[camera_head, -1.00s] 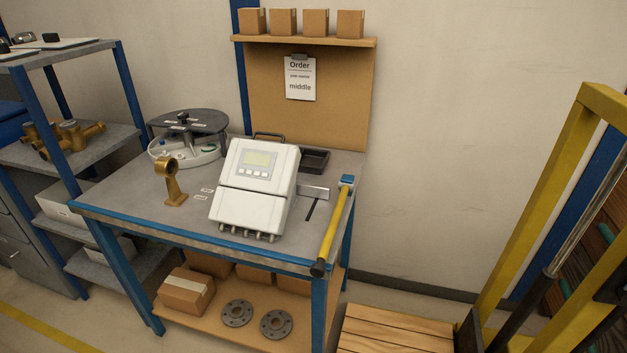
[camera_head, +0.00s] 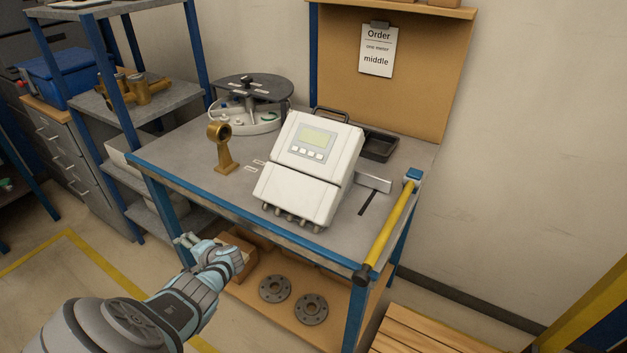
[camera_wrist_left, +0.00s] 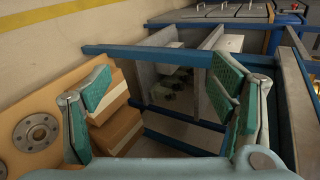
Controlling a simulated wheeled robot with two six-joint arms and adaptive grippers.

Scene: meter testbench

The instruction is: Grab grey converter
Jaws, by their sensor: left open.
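The converter (camera_head: 312,155) is a light grey box with a small screen, a row of buttons and connectors along its lower edge. It stands tilted back on the workbench (camera_head: 205,185). My left gripper (camera_head: 188,240) is open and empty, in front of the bench's left front corner and below the bench top, well apart from the converter. The left wrist view shows its two green-padded fingers (camera_wrist_left: 163,82) spread, with nothing between them. The converter does not show in that view. My right gripper is not in view.
A brass stand (camera_head: 222,150) is left of the converter, and a round fixture (camera_head: 252,100) is behind. A black tray (camera_head: 378,146) and yellow bar (camera_head: 388,235) are to the right. The blue front rail (camera_head: 250,220) edges the bench. Flanges (camera_head: 275,289) lie on the lower shelf.

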